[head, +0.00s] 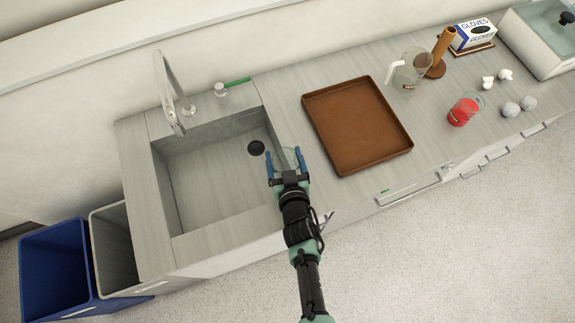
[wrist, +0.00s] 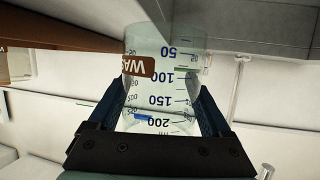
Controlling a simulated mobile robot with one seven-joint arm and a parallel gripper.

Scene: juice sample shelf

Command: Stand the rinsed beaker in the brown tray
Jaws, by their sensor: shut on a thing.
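My gripper (head: 286,163) is shut on a clear glass beaker (head: 291,156), which it holds over the right edge of the sink, left of the tray. In the wrist view the beaker (wrist: 165,80) sits between the two blue fingers, with blue graduation marks and a brown label partly reading "WAS". Which way up it is I cannot tell. The brown tray (head: 357,122) lies on the counter to the right of my gripper and is empty.
The sink (head: 215,175) is left of my gripper, with a tap (head: 168,95) behind. Right of the tray stand a clear jug (head: 407,72), a brown upright holder (head: 439,55), a beaker of red liquid (head: 464,110) and several small pale pieces. A glove box (head: 473,36) is at the back.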

